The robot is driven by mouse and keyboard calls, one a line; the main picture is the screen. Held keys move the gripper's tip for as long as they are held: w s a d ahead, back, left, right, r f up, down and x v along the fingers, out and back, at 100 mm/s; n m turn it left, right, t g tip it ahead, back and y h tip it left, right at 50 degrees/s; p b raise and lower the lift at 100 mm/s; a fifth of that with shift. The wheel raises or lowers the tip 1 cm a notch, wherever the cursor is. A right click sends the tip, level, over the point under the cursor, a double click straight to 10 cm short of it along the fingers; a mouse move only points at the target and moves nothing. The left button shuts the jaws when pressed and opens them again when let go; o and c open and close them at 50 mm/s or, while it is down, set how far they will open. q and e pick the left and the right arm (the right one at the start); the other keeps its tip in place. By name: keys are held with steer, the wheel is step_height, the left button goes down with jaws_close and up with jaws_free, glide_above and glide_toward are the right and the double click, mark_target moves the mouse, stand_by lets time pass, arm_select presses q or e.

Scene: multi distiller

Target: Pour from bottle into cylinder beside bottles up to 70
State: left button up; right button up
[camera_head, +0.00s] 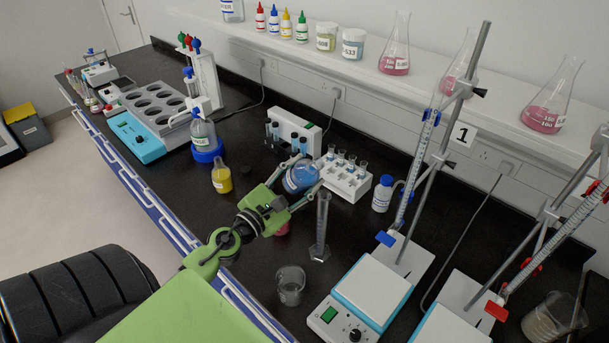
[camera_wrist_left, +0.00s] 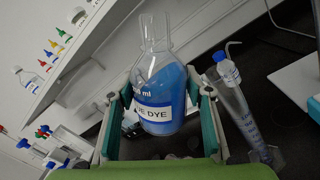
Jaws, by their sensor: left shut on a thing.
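My left gripper (camera_head: 297,187) is shut on a clear bottle of blue dye (camera_head: 299,178), held above the bench. In the left wrist view the blue dye bottle (camera_wrist_left: 160,92) sits between both fingers, with its open neck at the top and a white label. A clear, narrow graduated cylinder (camera_head: 322,226) stands upright on the bench, just right of and nearer than the bottle, apart from it. The cylinder (camera_wrist_left: 240,112) also shows right of the gripper in the left wrist view. A yellow bottle (camera_head: 222,180) stands to the left; a pink one (camera_head: 283,230) is mostly hidden by my arm.
A beaker (camera_head: 291,284) and a hotplate stirrer (camera_head: 368,290) stand in front of the cylinder.

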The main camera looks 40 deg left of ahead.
arm_select(q)
steer(key=shift+w+d, duration=0.1)
steer(key=shift+f+m+b, duration=0.1)
steer(key=shift+m+b, duration=0.2)
steer(key=shift+b, duration=0.05)
steer(key=m+b, duration=0.1)
steer(key=a+f+m+b, duration=0.1)
steer(key=m+b, duration=0.1)
steer(key=shift+a+f, duration=0.15)
steer(key=shift+f, duration=0.15)
steer(key=m+b, duration=0.1)
steer(key=f+m+b, duration=0.1)
steer(key=m, duration=0.1)
steer(key=shift+w+a+h+b, duration=0.1)
steer(key=shift+a+h+b, duration=0.2)
steer(key=shift+b, duration=0.1)
steer(key=shift+a+m, duration=0.1)
steer(key=shift+m, duration=0.3)
steer(key=shift+r, duration=0.2)
arm_select(e)
step_height(320, 180, down, 6)
steer(key=shift+f, duration=0.25)
steer(key=shift+s, duration=0.1)
arm_select(q)
steer(key=shift+a+r+m, duration=0.1)
steer(key=shift+m, duration=0.2)
arm_select(e)
steer(key=shift+a+f, duration=0.1)
